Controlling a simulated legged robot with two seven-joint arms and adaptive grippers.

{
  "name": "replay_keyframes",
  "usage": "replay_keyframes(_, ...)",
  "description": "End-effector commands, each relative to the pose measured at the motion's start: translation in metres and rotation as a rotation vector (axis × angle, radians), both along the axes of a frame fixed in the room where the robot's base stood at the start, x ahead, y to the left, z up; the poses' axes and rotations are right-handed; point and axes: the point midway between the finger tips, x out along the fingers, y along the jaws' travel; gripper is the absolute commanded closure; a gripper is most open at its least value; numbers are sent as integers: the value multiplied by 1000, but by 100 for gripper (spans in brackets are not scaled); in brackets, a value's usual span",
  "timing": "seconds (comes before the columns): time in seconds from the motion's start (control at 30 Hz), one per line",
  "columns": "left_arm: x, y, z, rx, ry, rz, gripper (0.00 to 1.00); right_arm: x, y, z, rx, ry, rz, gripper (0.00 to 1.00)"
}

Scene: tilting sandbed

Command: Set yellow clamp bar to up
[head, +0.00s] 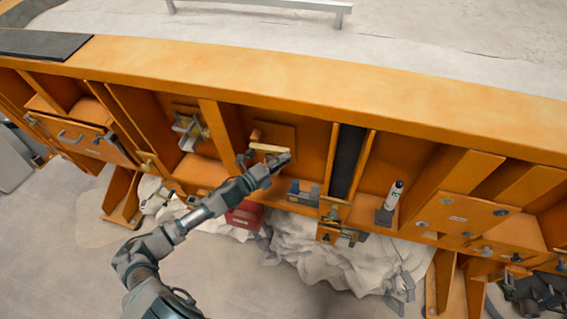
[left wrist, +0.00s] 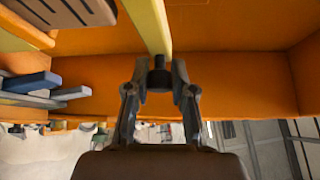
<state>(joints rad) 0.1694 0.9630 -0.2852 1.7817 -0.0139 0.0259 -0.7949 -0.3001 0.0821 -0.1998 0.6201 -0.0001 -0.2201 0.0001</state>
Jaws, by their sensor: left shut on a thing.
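The yellow clamp bar (head: 267,147) is a pale yellow bar in an orange bay of the sandbed's side. In the head view it lies nearly level, in front of an orange plate. My left gripper (head: 268,160) reaches it from below left. In the left wrist view the bar (left wrist: 150,22) runs from the top edge down to my left gripper (left wrist: 160,75). The fingers are shut on a dark piece at the bar's near end. The fingers partly hide this end in the head view. My right gripper is not in view.
A grey clamp (head: 188,130) sits in the bay to the left. A red box (head: 244,215) and pale crumpled sheeting (head: 325,250) lie below. Orange ribs divide the bays.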

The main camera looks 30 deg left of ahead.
Motion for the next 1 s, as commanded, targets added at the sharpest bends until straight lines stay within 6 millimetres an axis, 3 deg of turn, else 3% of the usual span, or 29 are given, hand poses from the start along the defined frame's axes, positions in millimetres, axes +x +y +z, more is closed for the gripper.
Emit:
replay_keyframes(0.53, -13, 20, 52, -449, -114, -74, 100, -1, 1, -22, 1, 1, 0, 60)
replay_keyframes(1.0, -28, 56, 88, -879, -217, -151, 100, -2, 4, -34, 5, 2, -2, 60)
